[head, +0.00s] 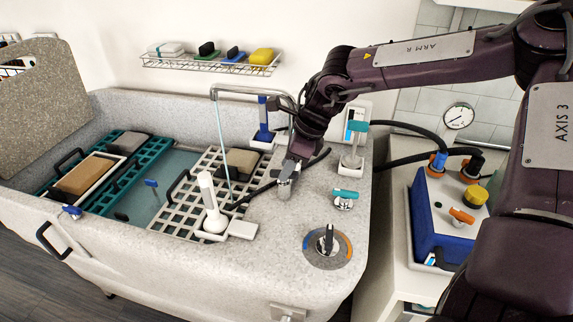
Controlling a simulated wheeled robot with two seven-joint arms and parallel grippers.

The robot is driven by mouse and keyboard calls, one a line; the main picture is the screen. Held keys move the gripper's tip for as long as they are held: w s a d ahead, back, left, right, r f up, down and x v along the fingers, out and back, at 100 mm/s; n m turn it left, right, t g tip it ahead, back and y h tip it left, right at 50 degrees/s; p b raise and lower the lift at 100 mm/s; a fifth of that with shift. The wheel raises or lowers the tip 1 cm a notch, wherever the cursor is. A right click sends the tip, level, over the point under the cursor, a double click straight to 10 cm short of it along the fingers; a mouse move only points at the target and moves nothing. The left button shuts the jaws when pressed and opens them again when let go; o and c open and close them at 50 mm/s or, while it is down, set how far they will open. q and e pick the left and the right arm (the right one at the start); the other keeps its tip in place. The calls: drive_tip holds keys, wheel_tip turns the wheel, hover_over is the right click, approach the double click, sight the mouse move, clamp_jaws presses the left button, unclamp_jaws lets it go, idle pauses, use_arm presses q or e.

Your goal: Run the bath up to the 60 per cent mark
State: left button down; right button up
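The bath (110,230) is a grey speckled tub at the left, with bluish water (175,165) showing between the racks. A thin stream (221,135) falls from the arched spout (245,89) toward the white grid. A small panel with a blue patch (355,118) stands at the back right of the tub deck; I cannot read any mark on it. A round control with a blue and orange ring (327,245) sits on the front deck. My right gripper (285,185) is low over the deck by the grid; its fingers are unclear. My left gripper is out of view.
A teal-handled valve (345,197) is on the deck. A blue box (432,225) with hoses and a dial gauge (458,115) stand right.

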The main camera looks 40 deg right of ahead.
drive_tip(key=shift+w+a+f, duration=0.1)
drive_tip(key=shift+a+f, duration=0.05)
drive_tip(key=shift+f, duration=0.25)
drive_tip(key=shift+c, duration=0.3)
clamp_jaws()
drive_tip(key=b, duration=0.2)
drive_tip(key=shift+f+m+b, duration=0.25)
drive_tip(key=shift+m+b, duration=0.05)
drive_tip(key=shift+m, duration=0.1)
drive_tip(key=shift+r+m+t+b, duration=0.15)
drive_tip(key=shift+m+t+b, duration=0.2)
drive_tip(key=shift+b, duration=0.25)
drive_tip(key=shift+r, duration=0.1)
drive_tip(key=shift+o, duration=0.3)
unclamp_jaws()
